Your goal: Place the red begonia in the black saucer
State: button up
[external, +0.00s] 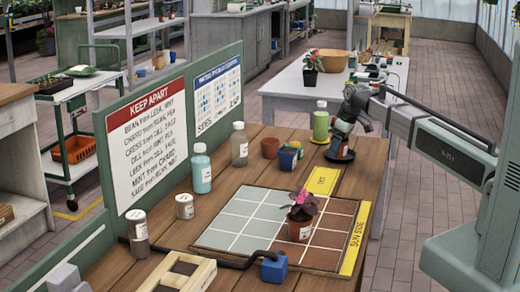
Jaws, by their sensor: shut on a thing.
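My gripper (346,124) is at the back right of the wooden table, shut on a small potted thing (338,146), with reddish and dark parts showing. The gripper hides much of it, so I cannot tell for sure that it is the red begonia. The black saucer (347,158) is directly under it, with its rim showing. I cannot tell whether the pot touches the saucer. Another plant with pink and dark leaves (303,203) stands in a reddish-brown pot (300,229) on the grid board.
The grid board (236,224) has pale and brown squares. More bottles (201,170) stand by the sign (145,150). A black hose (215,261) lies in front.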

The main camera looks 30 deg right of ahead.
jog(key=o, duration=1.1)
jog(key=shift+o, duration=0.2)
jog(key=shift+r, duration=0.15)
jog(key=shift+r, duration=0.3)
jog(key=v, duration=1.1)
jog(key=shift+s+d+r, duration=0.15)
jog(key=shift+r, duration=0.2)
